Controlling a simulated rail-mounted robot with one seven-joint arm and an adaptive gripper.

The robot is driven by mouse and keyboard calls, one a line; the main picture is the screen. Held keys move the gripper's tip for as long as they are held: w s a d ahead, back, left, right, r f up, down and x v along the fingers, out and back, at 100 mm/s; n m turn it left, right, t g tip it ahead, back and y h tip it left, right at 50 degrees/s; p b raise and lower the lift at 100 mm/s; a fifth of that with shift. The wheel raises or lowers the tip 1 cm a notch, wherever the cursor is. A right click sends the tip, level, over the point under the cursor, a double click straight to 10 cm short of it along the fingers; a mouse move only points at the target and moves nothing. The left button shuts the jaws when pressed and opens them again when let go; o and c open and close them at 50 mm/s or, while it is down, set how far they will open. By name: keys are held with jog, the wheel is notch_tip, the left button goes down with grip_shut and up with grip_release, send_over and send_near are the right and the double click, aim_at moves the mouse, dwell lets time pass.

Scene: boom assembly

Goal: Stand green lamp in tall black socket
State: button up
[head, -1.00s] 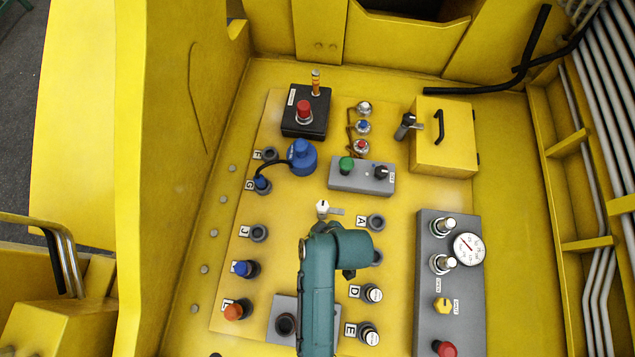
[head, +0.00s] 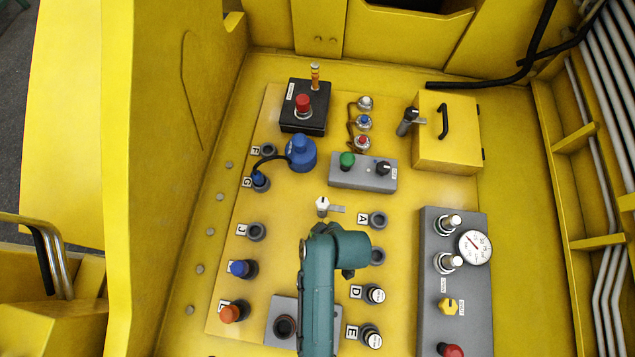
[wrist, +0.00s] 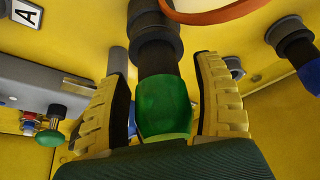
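The green lamp (wrist: 165,105), a green cap on a dark stem, is between my gripper's two yellow fingers (wrist: 166,95) in the wrist view. In the head view my teal arm hides my gripper, the lamp and this socket.
A grey box with a green button (head: 347,159) and a blue plug with cable (head: 301,152) are farther back. A grey panel with gauge (head: 474,246) is to the right. An orange cable (wrist: 210,12) crosses the wrist view near the socket. Blue (head: 241,268) and orange (head: 231,313) parts are left.

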jog(key=v, duration=1.2)
jog(key=shift+a, duration=0.1)
dwell(0.4)
